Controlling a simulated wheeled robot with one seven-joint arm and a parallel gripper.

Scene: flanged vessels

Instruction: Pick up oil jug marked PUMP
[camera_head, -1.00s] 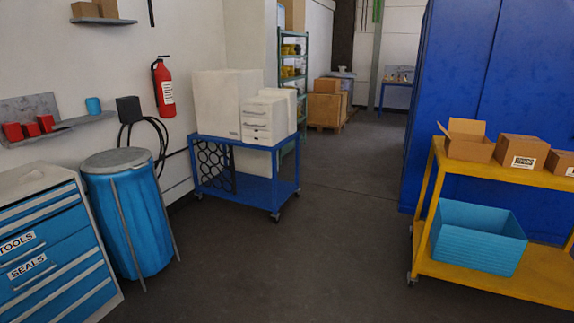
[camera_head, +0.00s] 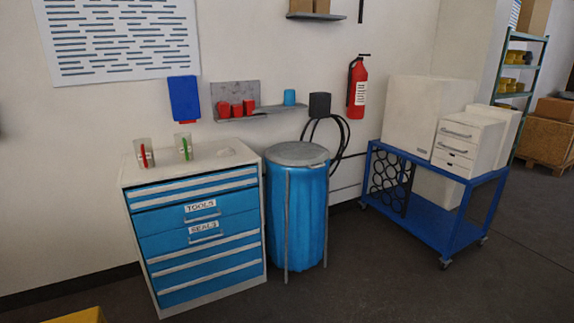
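I see no oil jug marked PUMP in the head view. My gripper is not in view either. The blue drawer cabinet (camera_head: 205,240) has drawers labelled TOOLS and SEALS. On its top stand two clear containers, one with a red item (camera_head: 145,155) and one with a green item (camera_head: 185,148). Red items (camera_head: 236,109) and a light-blue cup-like item (camera_head: 289,97) sit on the grey wall shelf (camera_head: 262,111).
A blue bin (camera_head: 297,215) stands right of the cabinet. A blue wheeled cart (camera_head: 440,232) carries white boxes (camera_head: 423,115). A fire extinguisher (camera_head: 357,85) hangs on the wall. A yellow edge (camera_head: 82,316) shows at bottom left. Dark floor is clear in front.

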